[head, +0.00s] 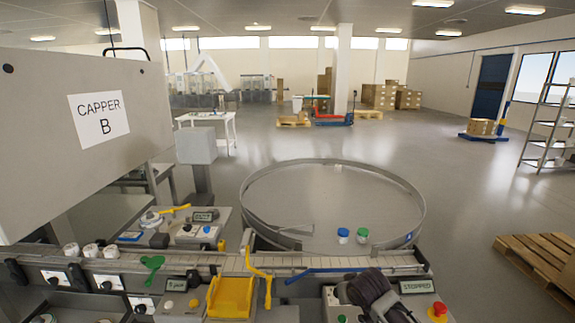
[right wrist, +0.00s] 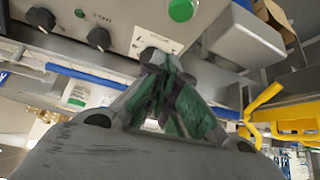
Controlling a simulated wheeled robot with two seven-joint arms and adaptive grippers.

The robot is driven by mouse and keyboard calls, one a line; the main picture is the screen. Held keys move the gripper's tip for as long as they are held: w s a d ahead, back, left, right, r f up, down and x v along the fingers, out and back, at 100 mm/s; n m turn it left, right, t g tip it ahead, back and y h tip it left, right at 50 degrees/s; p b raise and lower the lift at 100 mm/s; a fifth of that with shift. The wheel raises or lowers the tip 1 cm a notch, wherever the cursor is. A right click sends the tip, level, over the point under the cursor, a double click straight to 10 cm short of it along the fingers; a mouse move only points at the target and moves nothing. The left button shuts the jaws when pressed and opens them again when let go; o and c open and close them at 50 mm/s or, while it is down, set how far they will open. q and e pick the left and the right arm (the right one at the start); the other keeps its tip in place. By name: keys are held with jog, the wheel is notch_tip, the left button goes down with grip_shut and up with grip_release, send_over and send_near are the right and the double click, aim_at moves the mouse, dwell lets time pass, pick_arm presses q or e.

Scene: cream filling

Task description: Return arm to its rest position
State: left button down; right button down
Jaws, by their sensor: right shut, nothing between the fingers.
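My right gripper (right wrist: 168,95) is shut and empty in the right wrist view, its green-padded fingertips together. They show in front of a grey control panel (right wrist: 125,25) with black knobs and a green button (right wrist: 181,9); I cannot tell whether they touch it. In the head view a dark rounded part at the bottom, right of centre, looks like my right arm, over the panel beside the STOPPER label (head: 418,286). My left gripper is not in view.
A large round table (head: 330,190) carries a blue-capped jar (head: 343,235) and a green-capped jar (head: 362,235). A conveyor (head: 200,262) runs in front, with white jars at left. A yellow chute (head: 231,297) and red button (head: 437,311) stand near. The CAPPER B housing (head: 70,130) fills the left.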

jog(key=s+d+f+g, duration=0.2)
jog(key=s, duration=1.3)
jog(key=s+d+f+g, duration=0.1)
jog(key=s+d+f, duration=0.2)
jog(key=s, duration=1.1)
jog(key=s+f+n+g, duration=0.1)
jog(key=s+f+g, duration=0.15)
jog(key=f, duration=3.05)
jog(key=s+d+f, duration=0.2)
jog(key=s+f, duration=0.8)
jog(key=s, duration=0.1)
jog(key=s+d+f, duration=0.1)
jog(key=s+f, duration=0.8)
jog(key=s, duration=0.2)
jog(key=shift+s+d+f+h, duration=0.35)
jog(key=shift+d+h, duration=0.05)
jog(key=shift+g, duration=0.25)
